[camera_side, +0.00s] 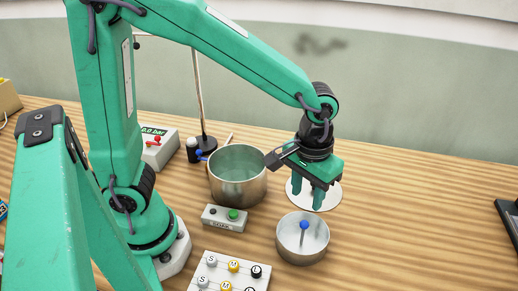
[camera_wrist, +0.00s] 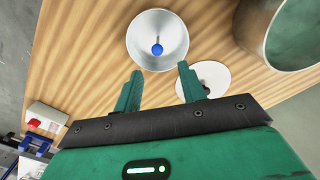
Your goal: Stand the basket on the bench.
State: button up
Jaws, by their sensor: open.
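The likely basket is a small round metal vessel (camera_side: 292,251) standing upright on the wooden bench (camera_side: 400,215). A thin stem with a blue ball (camera_side: 304,226) rises from its middle. The vessel also shows in the wrist view (camera_wrist: 139,35), ahead of the fingers, its blue ball (camera_wrist: 157,49) near its centre. My gripper (camera_side: 308,197) points down, open and empty, above a flat white disc (camera_side: 328,190) and behind the vessel. The fingers (camera_wrist: 161,72) show apart in the wrist view, not touching the vessel. The disc's middle is partly hidden by a finger.
A larger metal pot (camera_side: 222,190) stands left of my gripper. A small button box (camera_side: 222,222), an S-M-L button panel (camera_side: 225,272), a pressure readout box (camera_side: 158,148) and a rod stand (camera_side: 199,100) are nearby.

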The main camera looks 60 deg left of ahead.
jog(key=s+a+r+m+t, duration=0.1)
jog(key=s+a+r+t, duration=0.1)
jog(key=s+a+r, duration=0.2)
jog(key=s+a+r+m+t, duration=0.1)
jog(key=s+a+r+t, duration=0.2)
jog(key=a, duration=0.8)
jog(key=v, duration=0.3)
